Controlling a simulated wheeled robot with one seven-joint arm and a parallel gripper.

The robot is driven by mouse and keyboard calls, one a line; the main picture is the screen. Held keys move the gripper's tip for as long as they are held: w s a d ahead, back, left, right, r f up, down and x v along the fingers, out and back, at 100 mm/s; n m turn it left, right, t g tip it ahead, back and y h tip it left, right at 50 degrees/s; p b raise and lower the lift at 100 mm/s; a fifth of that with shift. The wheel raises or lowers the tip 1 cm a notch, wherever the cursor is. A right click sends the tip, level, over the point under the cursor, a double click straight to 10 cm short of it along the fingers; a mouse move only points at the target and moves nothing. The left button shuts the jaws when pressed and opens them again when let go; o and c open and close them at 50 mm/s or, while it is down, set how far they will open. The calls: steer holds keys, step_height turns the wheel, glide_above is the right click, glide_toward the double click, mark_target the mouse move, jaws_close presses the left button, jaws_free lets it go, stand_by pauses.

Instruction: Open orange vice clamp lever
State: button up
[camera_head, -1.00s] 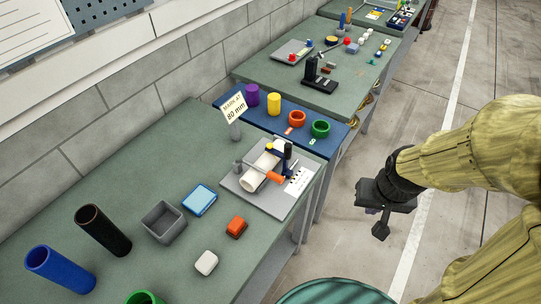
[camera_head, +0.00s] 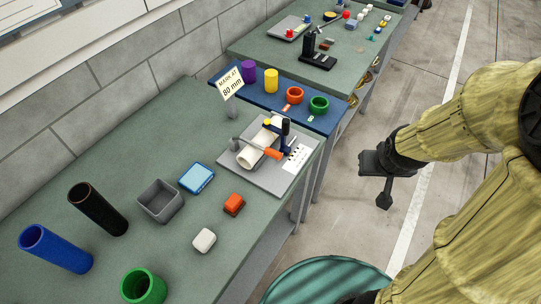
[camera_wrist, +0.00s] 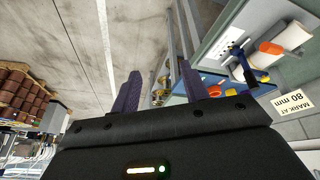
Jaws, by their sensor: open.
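The vice (camera_head: 245,167) is a grey plate on the green bench, with a white tube (camera_head: 252,155) lying in it. Its lever has an orange handle (camera_head: 272,153) pointing right, beside a dark blue upright clamp part. In the wrist view the orange handle (camera_wrist: 271,48) shows at the upper right with the white tube. My gripper (camera_head: 381,185) hangs over the floor aisle, right of the bench and well apart from the vice. Its two fingers (camera_wrist: 158,95) are spread and empty in the wrist view.
A sign reading "MARK AT 80 mm" (camera_head: 231,85) stands behind the vice. A blue shelf (camera_head: 335,121) holds coloured pieces. The floor aisle is clear.

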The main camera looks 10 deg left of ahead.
mark_target(273, 154)
steer(key=w+a+f+n+t+y+b, duration=0.4)
steer(key=w+f+n+t+y+b, duration=0.1)
steer(key=w+f+b, duration=0.5)
steer(key=s+a+f+n+g+y+b, duration=0.2)
steer(key=s+a+f+n+y+b, duration=0.2)
steer(key=y+b, duration=0.4)
steer(key=a+f+n+y, duration=0.1)
steer(key=a+y, duration=0.1)
steer(key=y, duration=0.2)
steer(key=shift+s+a+f+g, duration=0.2)
steer(key=shift+s+a+g, duration=0.1)
steer(key=shift+s+a, duration=0.1)
steer(key=p+x, duration=0.2)
steer(key=x, duration=1.5)
steer(key=shift+w+a, duration=0.2)
